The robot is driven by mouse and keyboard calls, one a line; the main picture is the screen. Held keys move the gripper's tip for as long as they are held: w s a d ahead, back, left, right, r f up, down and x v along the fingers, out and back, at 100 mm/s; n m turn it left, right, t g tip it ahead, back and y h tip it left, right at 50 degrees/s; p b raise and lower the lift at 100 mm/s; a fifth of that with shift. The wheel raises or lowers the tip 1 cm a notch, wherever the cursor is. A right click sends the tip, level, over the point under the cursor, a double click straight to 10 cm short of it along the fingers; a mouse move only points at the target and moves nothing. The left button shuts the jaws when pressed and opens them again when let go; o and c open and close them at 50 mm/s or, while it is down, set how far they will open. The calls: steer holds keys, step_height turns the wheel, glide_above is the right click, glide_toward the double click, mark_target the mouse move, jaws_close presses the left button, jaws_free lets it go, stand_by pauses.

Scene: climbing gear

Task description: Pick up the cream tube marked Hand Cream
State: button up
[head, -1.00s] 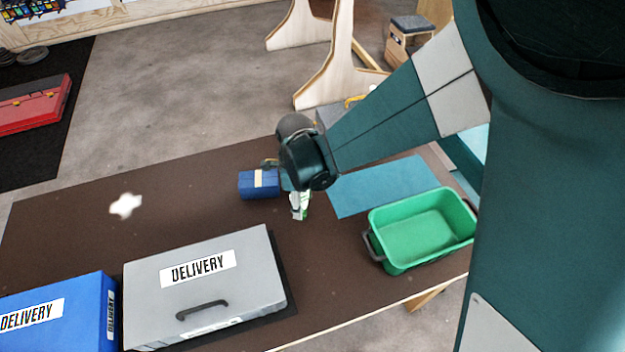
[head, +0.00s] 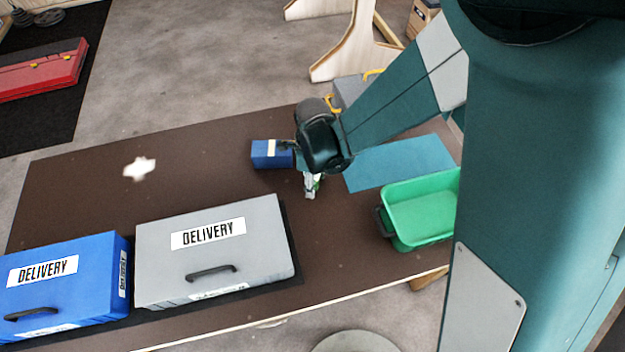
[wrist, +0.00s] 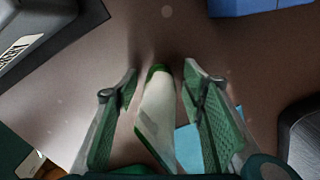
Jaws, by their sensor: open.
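The cream tube (wrist: 158,115) is white with a green cap at its far end. In the wrist view it lies between the two green-padded fingers of my gripper (wrist: 160,100), with a gap on each side. Its marking cannot be read. In the head view the tube (head: 311,186) shows only in part below my gripper (head: 312,172), on the brown table, and the wrist hides the rest. My gripper is open around the tube, low over the table.
A blue box (head: 268,154) stands just left of my gripper. A blue mat (head: 400,163) and a green bin (head: 420,215) are to the right. A grey delivery case (head: 215,255) and a blue delivery case (head: 65,285) fill the front left. The table's back left is mostly clear, apart from a white patch (head: 139,168).

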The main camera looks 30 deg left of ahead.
steer(key=c, duration=1)
steer(key=shift+r, duration=0.15)
steer(key=shift+r+p, duration=0.7)
steer(key=shift+r, duration=4.2)
